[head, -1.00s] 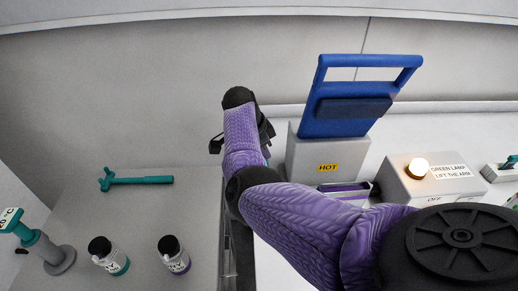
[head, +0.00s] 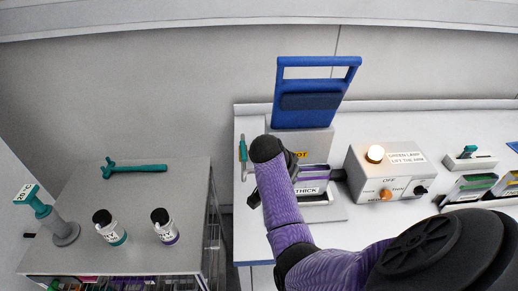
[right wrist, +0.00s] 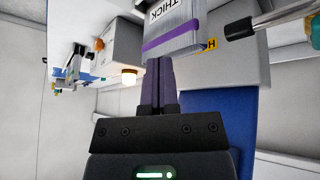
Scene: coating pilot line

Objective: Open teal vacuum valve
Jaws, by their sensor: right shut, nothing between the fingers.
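A thin upright teal handle (head: 243,150) stands at the left end of the white bench, beside the grey HOT block (head: 325,146). A second teal handle (head: 469,150) sits on a small grey base at the right. I cannot tell for sure which is the vacuum valve. My right arm reaches in from the lower right and hides its fingertips in the head view. In the right wrist view my right gripper (right wrist: 158,75) is shut and empty, its tips close to the THICK block (right wrist: 172,25) with a purple stripe; contact is unclear. My left gripper is out of view.
A blue framed lid (head: 310,102) stands raised on the HOT block. A grey control box (head: 385,172) with a lit lamp (head: 375,153) is to its right. A gap separates the left grey table (head: 85,235), which holds bottles and a teal tool (head: 135,167).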

